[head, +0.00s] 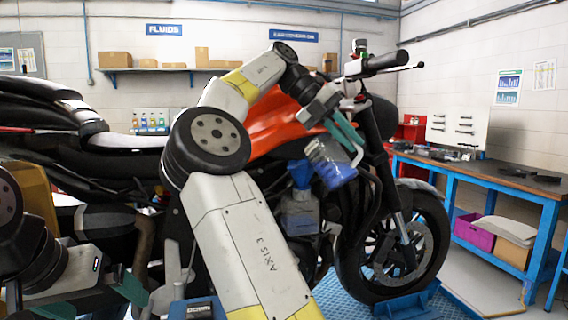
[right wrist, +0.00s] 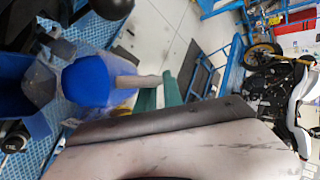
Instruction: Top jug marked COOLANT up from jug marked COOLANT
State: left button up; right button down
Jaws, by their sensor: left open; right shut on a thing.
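My right gripper (head: 350,143) is shut on a translucent blue jug (head: 330,166), held tilted in the air in front of the motorcycle. No COOLANT marking is readable on either vessel. I cannot tell whether liquid flows. My left gripper (head: 98,299) is open and empty at lower left.
The orange motorcycle (head: 275,125) stands close behind my arms. A blue workbench (head: 480,172) is on the right, with a purple crate (head: 474,229) beneath. Small bottles (head: 150,122) stand at the back wall under a shelf of boxes (head: 115,60).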

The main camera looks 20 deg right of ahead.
aim_at(341, 154)
jog(key=shift+w+a+r+n+g+h, duration=0.15)
jog(key=shift+w+r+g+h, duration=0.2)
jog(key=shift+r, duration=0.25)
jog(key=shift+w+a+r+n+g+h, duration=0.1)
jog(key=shift+w+a+r+g+h, duration=0.1)
jog(key=shift+w+r+g+h, duration=0.3)
jog(key=shift+w+a+r+n+g+h, duration=0.15)
jog(key=shift+r+g, duration=0.1)
jog(key=shift+r, duration=0.45)
dwell(6.2)
